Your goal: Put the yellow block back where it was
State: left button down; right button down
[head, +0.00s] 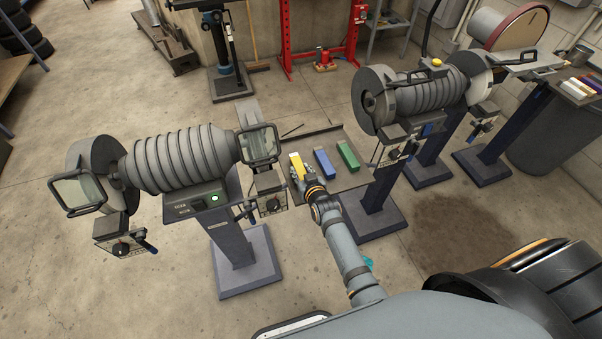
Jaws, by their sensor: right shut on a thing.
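The yellow block (297,161) is at the left end of a row of three blocks over the flat tray (345,181) between the two grinders. My right gripper (299,172) is shut on the yellow block, at its near end. The fingers hide the block's lower part, and I cannot tell whether it touches the tray. My left gripper is not in view.
A blue block (324,162) and a green block (348,156) lie on the tray just right of the yellow block. A bench grinder (180,158) stands close on the left, another (428,95) on the right. A thin dark rod (292,130) lies at the tray's back.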

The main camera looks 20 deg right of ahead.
jog(key=shift+f, duration=0.1)
jog(key=c, duration=1)
grip_release()
jog(key=p+v, duration=0.3)
jog(key=r+p+v, duration=0.1)
jog(key=p+v, duration=0.2)
jog(key=shift+r, duration=0.1)
jog(key=v, duration=0.3)
jog(key=f+v, duration=0.1)
jog(key=v, duration=0.1)
jog(key=shift+s+r, duration=0.2)
jog(key=shift+s, duration=0.3)
